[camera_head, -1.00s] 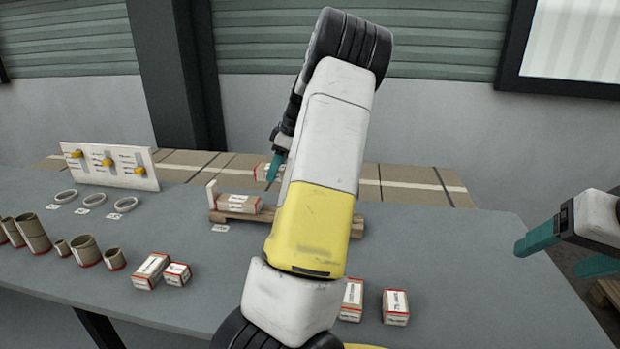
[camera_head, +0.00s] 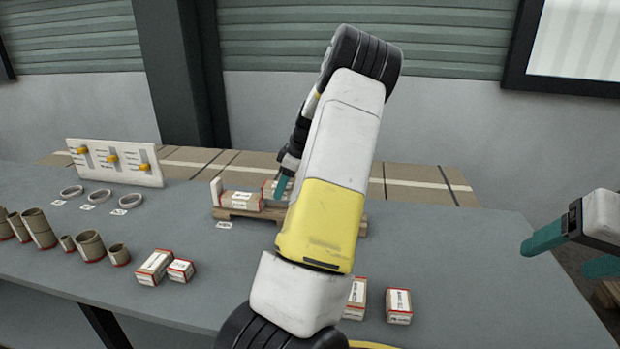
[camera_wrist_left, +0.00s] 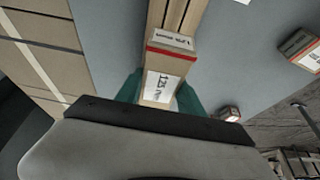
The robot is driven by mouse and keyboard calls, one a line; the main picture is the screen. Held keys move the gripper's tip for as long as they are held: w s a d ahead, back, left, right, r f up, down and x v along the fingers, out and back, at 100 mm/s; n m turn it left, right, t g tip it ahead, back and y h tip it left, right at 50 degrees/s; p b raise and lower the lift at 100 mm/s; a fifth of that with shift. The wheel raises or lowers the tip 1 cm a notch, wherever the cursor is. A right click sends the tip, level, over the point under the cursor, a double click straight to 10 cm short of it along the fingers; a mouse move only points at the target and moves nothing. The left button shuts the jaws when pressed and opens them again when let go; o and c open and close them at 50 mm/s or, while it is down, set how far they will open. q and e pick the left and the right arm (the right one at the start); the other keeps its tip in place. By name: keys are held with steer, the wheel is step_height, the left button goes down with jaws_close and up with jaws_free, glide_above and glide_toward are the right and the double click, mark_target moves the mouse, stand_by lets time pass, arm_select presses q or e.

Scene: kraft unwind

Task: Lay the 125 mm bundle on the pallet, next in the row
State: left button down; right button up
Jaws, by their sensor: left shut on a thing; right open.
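The 125 mm bundle (camera_wrist_left: 160,90), with a white label, is between the teal fingers of my left gripper (camera_head: 281,187), which is shut on it. In the head view part of this bundle (camera_head: 269,186) shows at the pallet's back, beside the first bundle; my arm hides the rest. Whether it touches the pallet is unclear. The wooden pallet (camera_head: 236,214) stands on the table with a white end stop (camera_head: 216,191) at its left. The first bundle (camera_head: 241,201) lies on it near that stop. My right gripper (camera_head: 562,252) is open and empty at the right.
Two cartons (camera_head: 154,266) lie at the front left, and two more (camera_head: 398,306) at the front right. Cardboard tubes (camera_head: 90,246), rings (camera_head: 99,196) and a white panel with yellow knobs (camera_head: 114,161) are on the left. Bare table (camera_head: 440,240) lies right of my left arm.

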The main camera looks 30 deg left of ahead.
arm_select(q)
steer(key=shift+f, duration=0.35)
stand_by(0.3)
steer(key=shift+f, duration=2.15)
steer(key=shift+f, duration=0.2)
steer(key=c, duration=0.7)
jaws_free()
steer(key=shift+o, duration=0.2)
steer(key=v, duration=0.7)
steer(key=shift+d+r, duration=0.15)
steer(key=shift+r, duration=0.25)
steer(key=shift+d, duration=0.1)
